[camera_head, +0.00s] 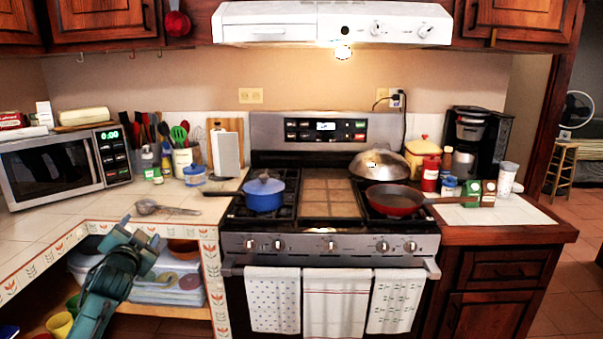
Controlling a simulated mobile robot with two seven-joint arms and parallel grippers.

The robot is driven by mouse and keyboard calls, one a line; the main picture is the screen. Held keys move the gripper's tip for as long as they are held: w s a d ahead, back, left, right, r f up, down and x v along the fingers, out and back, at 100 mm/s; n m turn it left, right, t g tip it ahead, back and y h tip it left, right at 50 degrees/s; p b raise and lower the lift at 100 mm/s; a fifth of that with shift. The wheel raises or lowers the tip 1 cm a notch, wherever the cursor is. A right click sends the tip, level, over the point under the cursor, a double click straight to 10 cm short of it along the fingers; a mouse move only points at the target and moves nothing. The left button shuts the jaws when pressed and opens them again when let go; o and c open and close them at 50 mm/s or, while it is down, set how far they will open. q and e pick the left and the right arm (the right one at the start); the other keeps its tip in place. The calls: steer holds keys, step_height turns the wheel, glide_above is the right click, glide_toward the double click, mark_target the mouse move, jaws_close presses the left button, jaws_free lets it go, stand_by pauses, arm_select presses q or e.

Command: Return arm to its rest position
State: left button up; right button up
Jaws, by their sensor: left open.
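My left arm comes in from the lower left in front of the open shelf under the counter. My left gripper (139,231) is at its upper end, near the tiled counter edge, with its fingers apart and nothing seen between them. A metal ladle or strainer (148,207) lies on the counter just above and beyond the gripper. My right gripper does not show.
The stove (330,245) holds a blue pot (264,196), a red pan (394,200) and a domed lid (379,163). A microwave (65,163) stands at left. The shelf below holds plastic containers (165,294). Towels (335,300) hang on the oven door.

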arm_select(q)
steer(key=s+d+f+n+g+h, duration=0.1)
steer(key=s+d+f+g+h, duration=0.15)
steer(key=s+d+f, duration=0.65)
steer(key=s+d+f+n+g+h, duration=0.1)
steer(key=s+d+f+n+h, duration=0.15)
steer(key=s+d+f, duration=0.6)
steer(key=s+d+f+g, duration=0.1)
steer(key=s+d+f, duration=0.1)
steer(key=s, duration=0.5)
steer(key=s+d+f+g+h, duration=0.1)
steer(key=s+d+f, duration=0.1)
steer(key=s+f, duration=0.2)
steer(key=s+d+f+g+h, duration=0.1)
steer(key=s+d+f, duration=0.1)
steer(key=s, duration=0.8)
steer(key=shift+s+f, duration=0.4)
steer(key=shift+f, duration=0.3)
